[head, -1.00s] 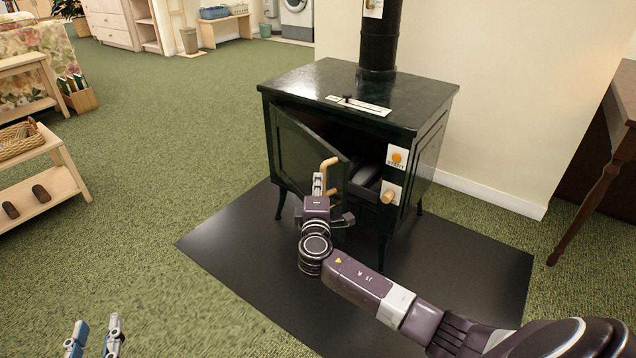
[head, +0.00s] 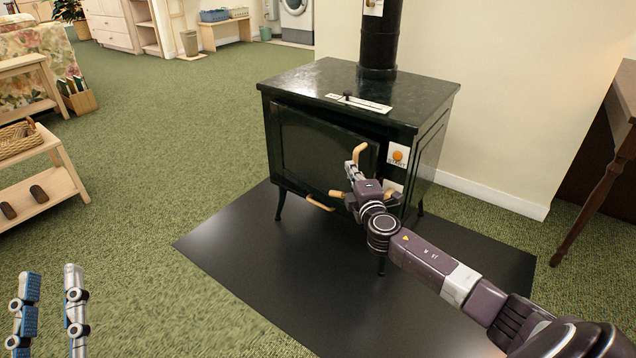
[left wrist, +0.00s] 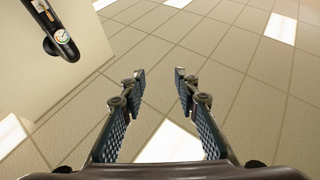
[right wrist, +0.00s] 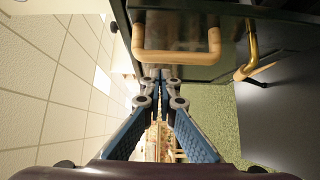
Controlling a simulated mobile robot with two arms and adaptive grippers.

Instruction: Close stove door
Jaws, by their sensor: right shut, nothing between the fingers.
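The black stove (head: 425,95) stands on a dark floor mat. Its door (head: 310,145) is nearly flush with the front, with a narrow dark gap along its upper right. The curved wooden door handle (head: 361,152) is at the door's right side. My right gripper (head: 352,168) is shut and empty, its tips at the handle. In the right wrist view, the handle (right wrist: 176,56) lies just beyond the shut fingertips (right wrist: 161,76); I cannot tell if they touch. My left gripper (head: 48,280) is open and empty at lower left; the left wrist view shows its fingers (left wrist: 158,75) apart.
A second wooden handle (head: 320,203) sticks out low on the stove front. An orange start button (head: 398,155) is right of the door. The mat (head: 270,270) is clear in front. A wooden shelf (head: 45,185) stands left, a dark table (head: 590,180) right.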

